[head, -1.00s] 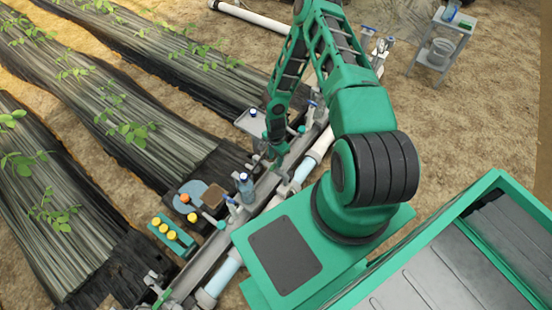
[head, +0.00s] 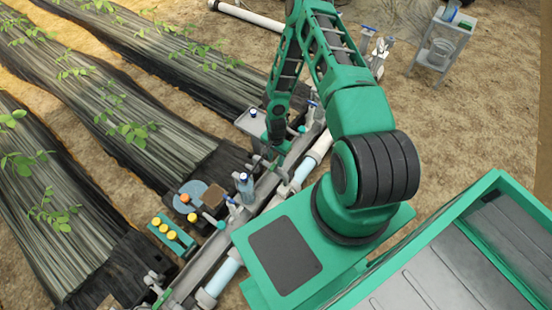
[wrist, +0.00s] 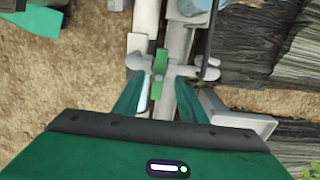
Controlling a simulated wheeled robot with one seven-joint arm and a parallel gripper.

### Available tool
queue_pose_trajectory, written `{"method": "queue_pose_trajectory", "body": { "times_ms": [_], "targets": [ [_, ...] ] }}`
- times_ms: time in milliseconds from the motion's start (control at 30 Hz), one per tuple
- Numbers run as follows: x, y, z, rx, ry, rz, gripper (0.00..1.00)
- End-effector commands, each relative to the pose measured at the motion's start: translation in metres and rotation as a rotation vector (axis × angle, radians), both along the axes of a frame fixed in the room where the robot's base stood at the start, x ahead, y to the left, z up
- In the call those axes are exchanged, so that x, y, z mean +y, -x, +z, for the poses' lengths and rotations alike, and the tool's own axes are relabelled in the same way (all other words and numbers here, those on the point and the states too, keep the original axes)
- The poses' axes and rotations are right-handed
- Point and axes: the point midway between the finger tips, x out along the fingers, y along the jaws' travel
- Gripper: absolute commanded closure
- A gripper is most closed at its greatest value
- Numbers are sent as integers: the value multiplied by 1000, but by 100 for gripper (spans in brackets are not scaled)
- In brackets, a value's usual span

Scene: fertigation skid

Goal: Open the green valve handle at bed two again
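The green valve handle (wrist: 161,62) shows in the wrist view, lying lengthwise along the rail and across a pale grey fitting (wrist: 184,72). My gripper (wrist: 160,92) is open, with one green finger on each side of the handle's near end. I cannot tell whether either finger touches it. In the head view my gripper (head: 273,150) is low over the pipe rail, and the handle under it cannot be made out. Another green handle (head: 161,297) shows at the bottom left of the head view.
A grey tray (head: 252,123) sits just beyond. Planted beds fill the left.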

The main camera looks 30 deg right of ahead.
Motion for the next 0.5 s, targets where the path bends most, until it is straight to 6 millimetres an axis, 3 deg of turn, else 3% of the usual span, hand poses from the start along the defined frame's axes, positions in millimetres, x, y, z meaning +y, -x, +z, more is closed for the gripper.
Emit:
{"method": "queue_pose_trajectory", "body": {
  "times_ms": [500],
  "targets": [
    [0, 2, -34, 1, 0, 0, 62]
  ]
}}
